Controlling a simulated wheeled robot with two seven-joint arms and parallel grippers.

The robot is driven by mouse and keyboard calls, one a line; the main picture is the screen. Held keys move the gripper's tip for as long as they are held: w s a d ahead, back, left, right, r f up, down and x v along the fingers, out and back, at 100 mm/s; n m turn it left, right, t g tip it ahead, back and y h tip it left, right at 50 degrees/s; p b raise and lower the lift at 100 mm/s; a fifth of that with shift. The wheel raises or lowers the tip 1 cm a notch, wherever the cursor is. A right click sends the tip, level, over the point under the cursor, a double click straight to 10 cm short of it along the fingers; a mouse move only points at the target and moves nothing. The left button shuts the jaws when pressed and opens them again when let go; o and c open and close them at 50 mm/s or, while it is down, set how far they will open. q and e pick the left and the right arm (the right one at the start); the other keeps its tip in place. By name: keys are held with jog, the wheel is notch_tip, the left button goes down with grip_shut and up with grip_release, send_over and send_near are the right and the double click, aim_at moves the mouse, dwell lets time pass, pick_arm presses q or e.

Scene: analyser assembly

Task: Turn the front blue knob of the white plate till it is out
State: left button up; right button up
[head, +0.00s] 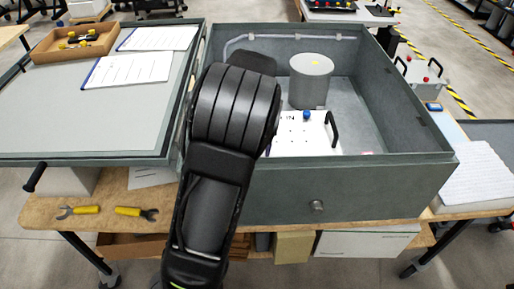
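The white plate (312,142) lies inside the open grey analyser box, on its floor towards the front left. One blue knob (306,115) stands on its far edge, and a black handle (333,130) is on its right side. The plate carries small dark marks. Its left part is hidden behind my arm, and I see no blue knob at its front. One arm of mine, apparently the left, rises from the bottom and reaches over the box's front left. Its gripper is hidden behind the arm link. My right gripper is not in view.
A grey cylinder (311,82) stands behind the plate. The box's front wall (390,190) and side walls surround it. The open lid (60,115) lies left, with papers and a tray (75,42). Two yellow-handled wrenches (130,211) lie on the bench. The box floor right of the plate is clear.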

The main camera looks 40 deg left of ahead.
pick_arm(q)
jog(key=shift+r, duration=0.15)
notch_tip(320, 180, up, 8)
jog(key=shift+f+b, duration=0.25)
jog(key=shift+b, duration=0.05)
dwell(0.5)
